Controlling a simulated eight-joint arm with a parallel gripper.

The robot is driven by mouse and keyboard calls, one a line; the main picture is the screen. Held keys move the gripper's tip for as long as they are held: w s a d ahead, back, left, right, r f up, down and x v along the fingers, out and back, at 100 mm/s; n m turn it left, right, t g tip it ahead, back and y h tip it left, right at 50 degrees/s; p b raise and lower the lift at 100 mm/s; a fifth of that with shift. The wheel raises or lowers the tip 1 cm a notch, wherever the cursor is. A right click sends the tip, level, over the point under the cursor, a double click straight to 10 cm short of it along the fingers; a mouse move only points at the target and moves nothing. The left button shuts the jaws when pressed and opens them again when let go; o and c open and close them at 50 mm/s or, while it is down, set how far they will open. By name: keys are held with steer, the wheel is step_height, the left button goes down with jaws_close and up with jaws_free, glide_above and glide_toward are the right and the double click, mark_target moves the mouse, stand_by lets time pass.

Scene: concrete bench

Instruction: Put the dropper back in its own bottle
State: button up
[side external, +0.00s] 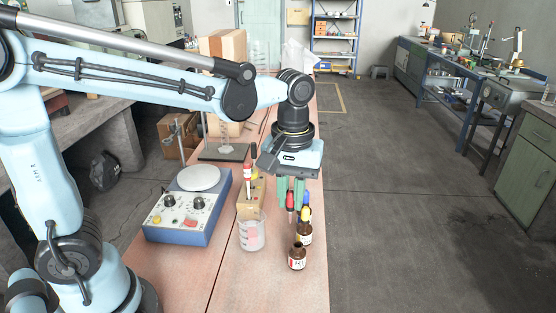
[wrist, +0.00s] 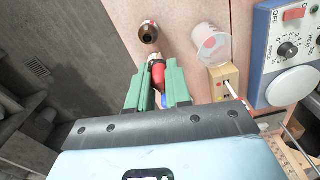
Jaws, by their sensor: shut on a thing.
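My gripper (side external: 291,205) has green fingers pointing down, closed around a dropper with a red bulb (side external: 290,201). In the wrist view the red bulb (wrist: 158,75) shows between the fingertips (wrist: 157,88), with a pale collar beyond it. The dropper's glass tip is not clear. An open brown bottle (side external: 297,259) with a white and red label stands upright in front of the gripper; its dark mouth shows in the wrist view (wrist: 148,33). The dropper is above and apart from this bottle, set back from its mouth in the side view.
Close behind the open bottle stands a brown bottle with a yellow bulb (side external: 305,214); a blue bulb (side external: 305,197) shows behind it. Left are a glass beaker (side external: 252,234), a wooden block (side external: 258,190) holding upright items, and a blue hotplate (side external: 190,215). The bench's right edge is near.

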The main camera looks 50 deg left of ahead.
mark_target(297, 255)
steer(key=shift+m, duration=0.5)
steer(key=shift+w+d+f, duration=0.1)
steer(key=shift+d+f, duration=0.45)
steer(key=shift+f, duration=0.4)
steer(key=shift+w+d+f, duration=0.1)
steer(key=shift+d+f, duration=0.45)
steer(key=shift+f, duration=0.35)
steer(key=shift+f, duration=1)
steer(key=shift+f, duration=1.05)
steer(key=o, duration=1.1)
